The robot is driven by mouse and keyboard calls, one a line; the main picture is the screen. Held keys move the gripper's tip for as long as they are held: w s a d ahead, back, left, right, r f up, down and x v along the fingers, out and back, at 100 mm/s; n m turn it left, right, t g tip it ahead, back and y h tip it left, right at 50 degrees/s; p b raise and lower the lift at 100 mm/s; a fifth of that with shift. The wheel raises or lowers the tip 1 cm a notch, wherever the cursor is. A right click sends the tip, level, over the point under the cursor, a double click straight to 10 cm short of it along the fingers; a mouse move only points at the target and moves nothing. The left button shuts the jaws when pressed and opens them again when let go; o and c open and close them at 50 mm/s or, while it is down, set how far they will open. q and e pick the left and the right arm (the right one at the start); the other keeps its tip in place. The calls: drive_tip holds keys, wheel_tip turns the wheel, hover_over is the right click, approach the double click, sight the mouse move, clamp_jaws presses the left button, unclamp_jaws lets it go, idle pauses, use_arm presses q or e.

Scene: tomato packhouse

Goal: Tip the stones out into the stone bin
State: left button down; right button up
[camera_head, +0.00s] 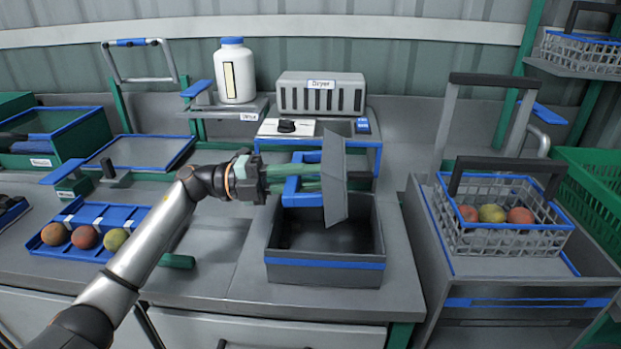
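My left gripper (290,182) reaches in from the left over an open dark grey bin (325,275) with a blue band, which looks like the stone bin. It appears shut on a grey tray (337,180) with blue parts at the grip. The tray is held above the bin, tilted nearly upright, with its lower edge near the bin's opening. I see no stones on the tray's visible side. The bin's inside is dark, and I cannot tell whether stones lie in it. My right gripper is not in view.
A blue tray (80,215) with three tomatoes lies on the left. A wire basket (500,238) with three tomatoes stands on the right. Behind the bin are a dryer box (320,95), a scale (285,128) and a white jar (234,72). A green cylinder lies on the bench (225,265).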

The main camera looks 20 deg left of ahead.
use_arm(q)
drive_tip(key=shift+r, duration=0.1)
drive_tip(key=shift+p, duration=0.45)
idle(0.7)
